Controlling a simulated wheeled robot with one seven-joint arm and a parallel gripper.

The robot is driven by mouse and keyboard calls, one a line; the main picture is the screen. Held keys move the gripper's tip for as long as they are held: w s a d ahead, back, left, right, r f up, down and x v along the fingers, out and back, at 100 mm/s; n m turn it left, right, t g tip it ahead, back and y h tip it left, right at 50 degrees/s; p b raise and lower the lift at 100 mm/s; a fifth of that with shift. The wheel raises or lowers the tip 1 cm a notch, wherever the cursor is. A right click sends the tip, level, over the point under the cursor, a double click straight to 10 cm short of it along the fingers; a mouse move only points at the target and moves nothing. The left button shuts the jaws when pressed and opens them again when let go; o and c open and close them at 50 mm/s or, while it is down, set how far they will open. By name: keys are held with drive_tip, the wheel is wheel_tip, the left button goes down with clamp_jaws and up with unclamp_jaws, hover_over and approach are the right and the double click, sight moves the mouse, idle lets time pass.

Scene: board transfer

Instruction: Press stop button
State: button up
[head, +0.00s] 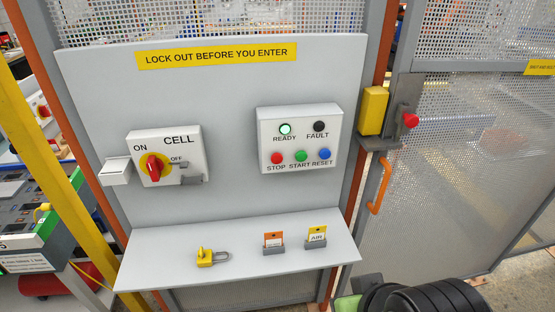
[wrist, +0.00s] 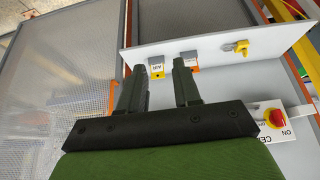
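The red stop button (head: 277,158) is at the lower left of a white control box (head: 265,118) on the grey board. A green start button (head: 301,156) and a blue reset button (head: 325,154) sit to its right. Above them the READY lamp (head: 285,129) looks bright and the FAULT lamp (head: 319,126) dark. My gripper (wrist: 160,66) is open and empty in the wrist view, its two dark fingers well apart. The stop button is not visible in the wrist view. My arm shows at the bottom right of the head view, well away from the box.
A CELL switch with a red knob (head: 154,168) is left of the box. A shelf (head: 150,262) below holds a yellow padlock (head: 206,257) and two tags, orange (head: 273,239) and yellow (head: 317,234). A mesh door with an orange handle (head: 379,187) is at right.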

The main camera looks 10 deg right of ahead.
clamp_jaws()
idle(1.4)
